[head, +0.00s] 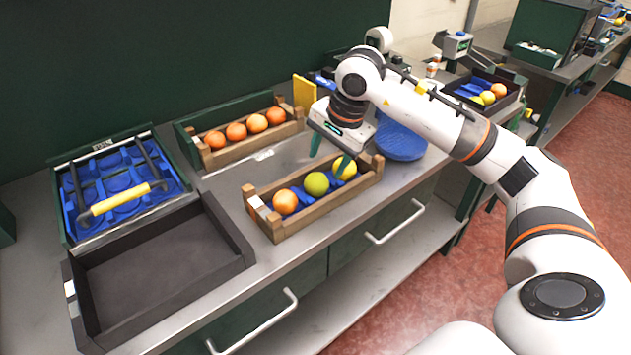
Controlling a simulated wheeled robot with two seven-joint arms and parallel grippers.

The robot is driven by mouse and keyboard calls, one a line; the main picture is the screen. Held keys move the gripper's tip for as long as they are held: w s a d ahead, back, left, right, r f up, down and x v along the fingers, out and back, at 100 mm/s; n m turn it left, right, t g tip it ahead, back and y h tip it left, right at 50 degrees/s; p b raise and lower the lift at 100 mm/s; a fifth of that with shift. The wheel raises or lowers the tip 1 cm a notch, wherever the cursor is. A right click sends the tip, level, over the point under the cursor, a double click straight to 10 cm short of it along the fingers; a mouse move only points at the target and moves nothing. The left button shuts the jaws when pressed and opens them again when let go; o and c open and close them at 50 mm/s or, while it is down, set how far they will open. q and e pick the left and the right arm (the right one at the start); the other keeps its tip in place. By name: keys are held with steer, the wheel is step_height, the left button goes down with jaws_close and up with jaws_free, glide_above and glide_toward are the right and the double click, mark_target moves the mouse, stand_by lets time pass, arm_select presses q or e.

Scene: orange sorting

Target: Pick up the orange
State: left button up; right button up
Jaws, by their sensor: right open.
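An orange (285,202) lies at the left end of the near wooden crate (297,227). A green fruit (316,184) lies in the middle of that crate and a yellow fruit (343,169) at its right end. My right gripper (329,160) is open above the crate's right part, with its fingers pointing down; one finger is close to the yellow fruit, and I cannot tell if they touch. Several more oranges (236,132) lie in a row in the far wooden crate (222,157). My left gripper is not in view.
An empty dark tray (160,262) stands at the front left. Behind it is a bin with a blue insert (97,170) and a yellow-handled bar (120,199). A blue round object (400,142) lies right of the gripper. Another tray with fruit (478,88) stands at the far right.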

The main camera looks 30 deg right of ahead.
mark_target(320, 177)
steer(key=shift+x, duration=1.1)
steer(key=shift+p+x, duration=0.75)
steer(key=shift+x, duration=2.05)
steer(key=shift+w+a, duration=0.1)
steer(key=shift+r, duration=0.1)
steer(key=shift+c, duration=0.4)
steer(key=c, duration=0.6)
